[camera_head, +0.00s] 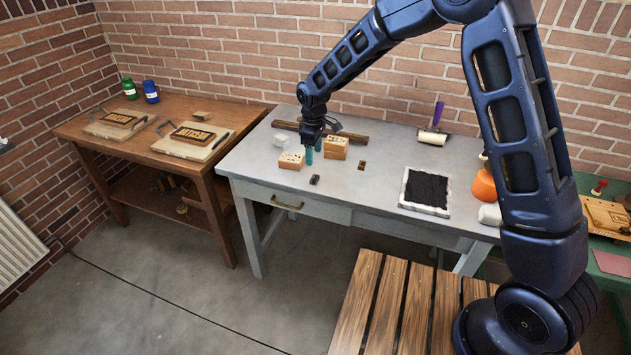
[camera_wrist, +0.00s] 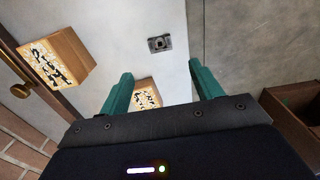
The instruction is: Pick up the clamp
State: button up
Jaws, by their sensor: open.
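A small dark grey block, which looks like the clamp (camera_head: 315,180), lies on the grey table (camera_head: 385,180) near its front edge. In the wrist view the clamp (camera_wrist: 160,43) shows a hollow in its face and lies beyond my fingertips. My gripper (camera_head: 313,150) is above the table, behind the clamp in the head view. Its two teal fingers are apart with nothing held between them; the wrist view shows the open gripper (camera_wrist: 162,72) too. The smaller lettered wooden block (camera_wrist: 145,92) shows between the fingers, partly hidden by my gripper. Nothing touches the clamp.
The smaller lettered block (camera_head: 291,161) and a larger one (camera_head: 335,148) stand close to my gripper. A small brass piece (camera_head: 362,165) lies right of them. A black inked slab (camera_head: 427,190) and a roller (camera_head: 433,135) are farther right. Table around the clamp is clear.

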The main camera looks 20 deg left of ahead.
aim_at(316, 180)
jog(key=f, duration=1)
jog(key=shift+d, duration=0.35)
jog(key=c, duration=1.1)
jog(key=shift+c, duration=0.2)
jog(key=shift+r, duration=0.1)
notch_tip(316, 180, up, 20)
